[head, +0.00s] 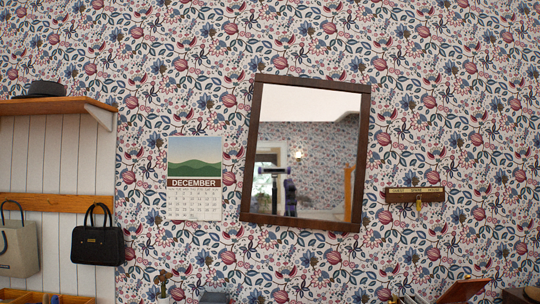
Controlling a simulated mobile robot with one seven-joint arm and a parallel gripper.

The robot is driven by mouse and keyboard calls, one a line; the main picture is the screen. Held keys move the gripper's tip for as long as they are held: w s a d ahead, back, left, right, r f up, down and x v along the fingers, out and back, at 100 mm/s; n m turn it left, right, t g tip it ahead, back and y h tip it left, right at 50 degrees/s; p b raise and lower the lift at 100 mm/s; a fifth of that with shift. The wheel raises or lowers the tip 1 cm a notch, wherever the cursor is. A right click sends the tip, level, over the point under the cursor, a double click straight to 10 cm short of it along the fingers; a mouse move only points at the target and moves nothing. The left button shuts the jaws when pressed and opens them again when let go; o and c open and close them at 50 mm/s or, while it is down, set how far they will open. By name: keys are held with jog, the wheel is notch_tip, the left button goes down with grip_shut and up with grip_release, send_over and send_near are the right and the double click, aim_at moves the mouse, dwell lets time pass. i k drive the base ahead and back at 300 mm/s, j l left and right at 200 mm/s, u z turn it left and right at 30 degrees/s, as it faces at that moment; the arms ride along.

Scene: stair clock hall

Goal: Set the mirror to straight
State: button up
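The mirror (365,150) hangs on the flowered wall in the middle of the head view. It has a dark brown wooden frame and is tilted, its top leaning to the right and its right side lower than its left. Its glass reflects a patterned wall, a doorway, a lamp and a dark upright shape with a pale crosspiece. My gripper does not show directly in this view.
A December calendar (194,178) hangs left of the mirror, and a small wooden key rack (414,195) hangs right of it. At left are a shelf (60,105) with a dark hat (46,89) and two hanging bags (97,246). Partly cut-off objects line the bottom edge.

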aim_at(306, 156)
jog(key=j+z, duration=0.1)
jog(key=j, duration=0.4)
jog(key=k+j, duration=0.1)
jog(key=j, duration=0.4)
jog(key=j+z, duration=0.15)
jog(key=j, duration=0.35)
jog(key=k+j, duration=0.1)
jog(key=j, duration=0.4)
jog(key=k+j+z, duration=0.15)
jog(key=j, duration=0.85)
jog(key=i+l, duration=0.15)
jog(key=l, duration=0.2)
jog(key=i+l+u, duration=0.1)
jog(key=l, duration=0.25)
jog(key=i+l, duration=0.2)
jog(key=l, duration=0.2)
jog(key=i+l, duration=0.15)
jog(key=l, duration=0.2)
jog(key=i+l+u, duration=0.1)
jog(key=l, duration=0.25)
jog(key=i+l, duration=0.15)
jog(key=l, duration=0.25)
jog(key=i+l+u, duration=0.1)
jog(key=l, duration=0.3)
jog(key=i+l, duration=0.15)
jog(key=l, duration=0.2)
